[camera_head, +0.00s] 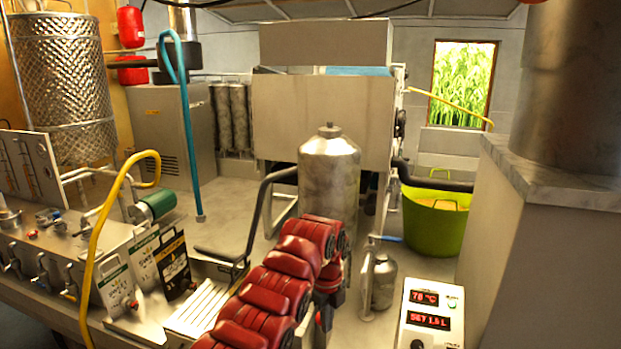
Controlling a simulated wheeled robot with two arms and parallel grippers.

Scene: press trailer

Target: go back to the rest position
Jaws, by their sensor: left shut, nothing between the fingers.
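My red left arm rises from the bottom edge, left of centre, and bends over near the middle of the picture. My left gripper (323,314) hangs at its far end, small and partly hidden by the arm. It is shut with nothing in it. It is in front of a tall steel tank (329,172) and left of a small metal canister (384,282); I cannot tell the exact gaps. My right gripper is not in view.
A control box with red displays (430,318) stands at the lower right, near a grey block (500,240). A green tub (436,222) is behind it. Bag-shaped pouches (118,288) and a slatted tray (200,308) are left of my arm. A yellow hose (95,245) arches at the left.

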